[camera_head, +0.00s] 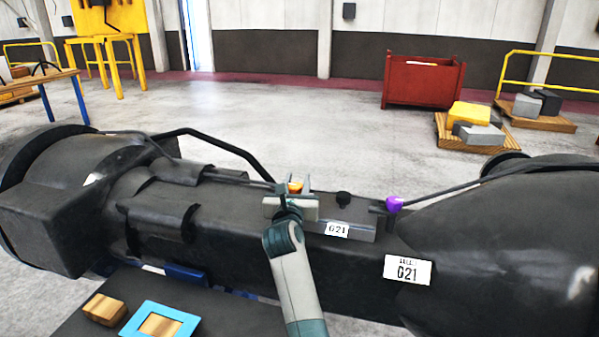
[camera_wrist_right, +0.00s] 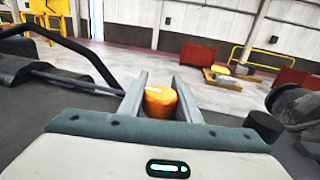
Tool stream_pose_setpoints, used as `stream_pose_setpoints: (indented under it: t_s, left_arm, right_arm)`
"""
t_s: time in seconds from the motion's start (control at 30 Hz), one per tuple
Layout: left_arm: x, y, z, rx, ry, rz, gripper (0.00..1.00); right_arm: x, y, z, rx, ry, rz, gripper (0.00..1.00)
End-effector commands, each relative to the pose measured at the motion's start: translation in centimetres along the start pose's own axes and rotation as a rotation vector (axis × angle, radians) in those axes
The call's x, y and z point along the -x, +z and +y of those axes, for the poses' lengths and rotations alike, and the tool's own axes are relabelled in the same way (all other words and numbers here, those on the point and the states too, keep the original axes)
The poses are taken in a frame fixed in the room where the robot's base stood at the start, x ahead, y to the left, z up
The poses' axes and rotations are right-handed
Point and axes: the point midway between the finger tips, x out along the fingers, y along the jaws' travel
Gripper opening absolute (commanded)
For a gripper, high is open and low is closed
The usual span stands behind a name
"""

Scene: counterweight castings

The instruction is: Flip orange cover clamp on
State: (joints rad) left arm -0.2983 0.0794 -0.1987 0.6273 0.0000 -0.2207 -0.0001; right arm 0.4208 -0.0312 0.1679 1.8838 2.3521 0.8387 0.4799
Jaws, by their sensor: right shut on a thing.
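The orange cover clamp (camera_head: 296,186) sits on top of the dark casting, at the left end of a grey block labelled G21 (camera_head: 345,222). My right gripper (camera_head: 299,190) is at the clamp with its fingers on either side of it. In the right wrist view the orange clamp (camera_wrist_right: 160,101) shows as a rounded knob between the two grey fingers (camera_wrist_right: 160,95), and the gripper is shut on it. The lower part of the clamp is hidden by the gripper body. My left gripper is not in view.
A black knob (camera_head: 343,199) and a purple knob (camera_head: 394,203) stand right of the gripper. A black bent bar (camera_head: 225,146) rises behind and left. The large dark casting (camera_head: 460,245) spans the front. A blue-framed tray (camera_head: 160,322) lies at lower left.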

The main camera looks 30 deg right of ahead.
Motion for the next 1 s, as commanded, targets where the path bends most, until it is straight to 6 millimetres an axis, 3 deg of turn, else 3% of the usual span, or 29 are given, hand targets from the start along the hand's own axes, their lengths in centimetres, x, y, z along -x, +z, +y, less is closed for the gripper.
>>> stream_pose_setpoints:
  t_s: [0.13,0.6,0.63,0.7,1.0]
  left_arm:
    - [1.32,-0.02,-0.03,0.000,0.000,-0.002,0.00]
    - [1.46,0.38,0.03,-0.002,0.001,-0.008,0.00]
    - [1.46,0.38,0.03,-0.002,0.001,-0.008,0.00]
    - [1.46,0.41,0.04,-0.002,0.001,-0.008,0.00]
    - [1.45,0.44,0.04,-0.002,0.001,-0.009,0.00]
  right_arm:
    - [-0.03,0.27,0.09,0.003,0.051,-0.001,0.08]
    - [-0.03,0.02,0.27,0.000,0.076,-0.001,0.08]
    - [-0.03,0.03,0.27,0.000,0.076,-0.001,0.35]
    - [-0.03,0.02,0.28,0.000,0.076,-0.001,0.49]
    - [0.01,-0.01,0.27,0.000,0.076,-0.001,0.49]
